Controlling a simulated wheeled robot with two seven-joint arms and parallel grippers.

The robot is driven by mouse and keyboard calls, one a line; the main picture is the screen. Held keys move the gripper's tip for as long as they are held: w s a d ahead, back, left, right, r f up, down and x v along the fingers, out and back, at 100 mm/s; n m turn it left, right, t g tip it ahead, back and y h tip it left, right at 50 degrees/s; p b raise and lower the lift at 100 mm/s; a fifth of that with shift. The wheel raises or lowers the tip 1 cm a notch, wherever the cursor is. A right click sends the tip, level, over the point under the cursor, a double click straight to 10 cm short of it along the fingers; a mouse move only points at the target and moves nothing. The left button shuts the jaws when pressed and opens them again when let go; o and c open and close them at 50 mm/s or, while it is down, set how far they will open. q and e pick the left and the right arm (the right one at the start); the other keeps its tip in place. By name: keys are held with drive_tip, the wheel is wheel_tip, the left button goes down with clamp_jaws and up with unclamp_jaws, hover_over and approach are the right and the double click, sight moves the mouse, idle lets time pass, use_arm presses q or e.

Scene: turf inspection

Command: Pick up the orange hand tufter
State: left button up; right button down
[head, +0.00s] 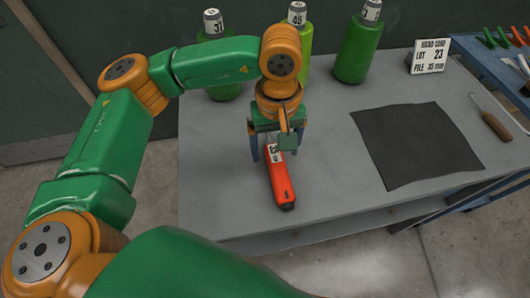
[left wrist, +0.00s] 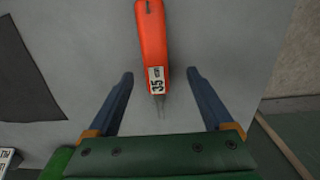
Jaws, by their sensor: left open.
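The orange hand tufter (head: 281,184) lies on the grey table, its dark-tipped end toward the front edge. A white label is on its far part, partly behind my gripper. My left gripper (head: 268,153) is directly over that far part, with its two blue fingers apart on either side. In the left wrist view the tufter (left wrist: 153,45) shows its label reading 35 and thin metal prongs. The prongs lie between the open fingers of the left gripper (left wrist: 160,100), with a gap on both sides. My right gripper is not in view.
The grey table (head: 225,200) has a dark turf square (head: 415,143) on its right. Green bottles (head: 356,50) stand along the back. A lot sign (head: 430,56) and a wooden-handled hook tool (head: 494,124) are at right, near a blue rack (head: 480,62).

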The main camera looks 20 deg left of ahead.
sight(278, 166)
use_arm(q)
drive_tip(key=f+p, duration=0.1)
drive_tip(key=f, duration=0.2)
drive_tip(key=d+f+p, duration=0.1)
drive_tip(key=f+p, duration=0.1)
drive_tip(key=f, duration=0.1)
drive_tip(key=shift+s+d+f, duration=0.1)
drive_tip(key=shift+d, duration=0.1)
drive_tip(key=shift+a+f, duration=0.15)
drive_tip(key=shift+f, duration=0.1)
drive_tip(key=shift+a, duration=0.15)
drive_tip(key=shift+c, duration=0.6)
drive_tip(key=c, duration=1.1)
clamp_jaws()
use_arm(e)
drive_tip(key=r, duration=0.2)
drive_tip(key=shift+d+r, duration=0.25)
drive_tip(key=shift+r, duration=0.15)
